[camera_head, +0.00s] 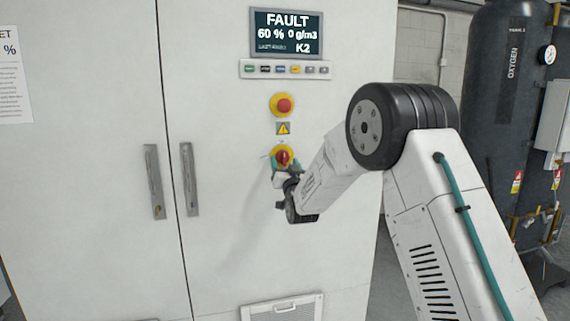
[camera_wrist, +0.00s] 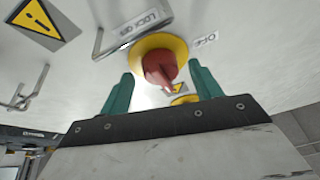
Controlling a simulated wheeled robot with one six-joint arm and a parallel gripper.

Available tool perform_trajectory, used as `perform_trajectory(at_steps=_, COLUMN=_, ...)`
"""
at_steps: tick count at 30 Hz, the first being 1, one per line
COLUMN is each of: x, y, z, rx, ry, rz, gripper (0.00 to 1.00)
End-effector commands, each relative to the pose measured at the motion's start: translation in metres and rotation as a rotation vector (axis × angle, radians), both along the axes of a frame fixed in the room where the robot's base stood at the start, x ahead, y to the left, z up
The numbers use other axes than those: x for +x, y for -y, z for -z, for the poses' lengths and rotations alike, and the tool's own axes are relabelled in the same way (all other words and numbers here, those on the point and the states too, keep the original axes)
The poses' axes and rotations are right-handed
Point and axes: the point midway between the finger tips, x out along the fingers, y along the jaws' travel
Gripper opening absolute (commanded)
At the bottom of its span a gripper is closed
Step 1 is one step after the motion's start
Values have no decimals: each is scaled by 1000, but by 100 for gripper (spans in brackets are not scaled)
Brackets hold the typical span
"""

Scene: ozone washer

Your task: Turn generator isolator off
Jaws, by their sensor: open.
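The generator isolator is a red rotary handle on a yellow round plate (camera_head: 283,154) on the white cabinet door, below a yellow warning sign. In the wrist view its red handle (camera_wrist: 160,69) stands out from the yellow plate (camera_wrist: 177,45), with printed labels beside it. My gripper (camera_head: 284,165) is just below and in front of it. In the wrist view its two teal fingers (camera_wrist: 159,88) are open, one on each side of the handle, with gaps visible. Whether the fingertips overlap the handle in depth I cannot tell.
A red emergency stop button (camera_head: 283,105) on a yellow base sits above the isolator. A display (camera_head: 286,34) reads FAULT, 60 %, with a button row (camera_head: 285,69) under it. Door handles (camera_head: 189,179) stand out to the left. A dark oxygen tank (camera_head: 500,80) stands at right.

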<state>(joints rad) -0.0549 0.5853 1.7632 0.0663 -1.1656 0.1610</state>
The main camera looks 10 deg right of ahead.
Motion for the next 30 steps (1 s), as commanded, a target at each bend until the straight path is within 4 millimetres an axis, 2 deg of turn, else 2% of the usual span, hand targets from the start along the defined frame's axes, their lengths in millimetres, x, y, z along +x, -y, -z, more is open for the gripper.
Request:
perform_trajectory(at_steps=4, x=8, y=0, z=-2, rx=0, ry=-2, rz=0, gripper=64)
perform_trajectory(at_steps=11, x=8, y=0, z=-3, rx=0, ry=-2, rz=0, gripper=64)
perform_trajectory(at_steps=16, x=8, y=0, z=-3, rx=0, ry=-2, rz=0, gripper=19)
perform_trajectory(at_steps=30, x=8, y=1, z=-3, rx=-84, ry=-1, rz=0, gripper=19)
